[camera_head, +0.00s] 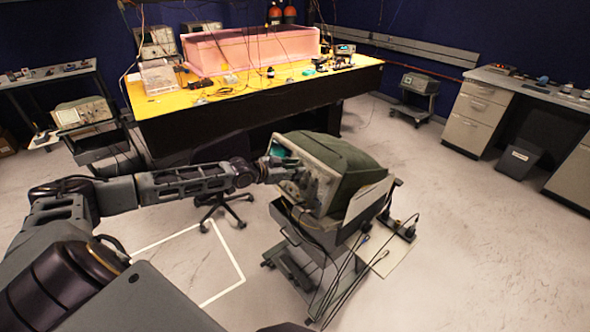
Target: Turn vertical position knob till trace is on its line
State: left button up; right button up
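A green-grey oscilloscope (345,163) stands on a wheeled cart in the middle of the view, its front panel facing left. Part of its teal screen (284,149) shows at the upper left of the panel. My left arm reaches in from the left, and my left gripper (290,172) is right at the front panel, overlapping it in the view. The gripper is small and dark, so I cannot tell whether its fingers are open or shut, or whether they touch a knob. The vertical position knob, the trace and its line are too small or hidden to make out. My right gripper is not in view.
The cart (338,232) has cables hanging from its side and a power strip (398,230). A yellow-topped bench (170,104) with a pink foam enclosure (250,50) stands behind. A dark chair base (222,205) is left of the cart.

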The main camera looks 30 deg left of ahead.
pick_arm(q)
jog(key=shift+w+d+f, duration=0.1)
jog(key=shift+w, duration=0.1)
dwell(0.3)
grip_shut()
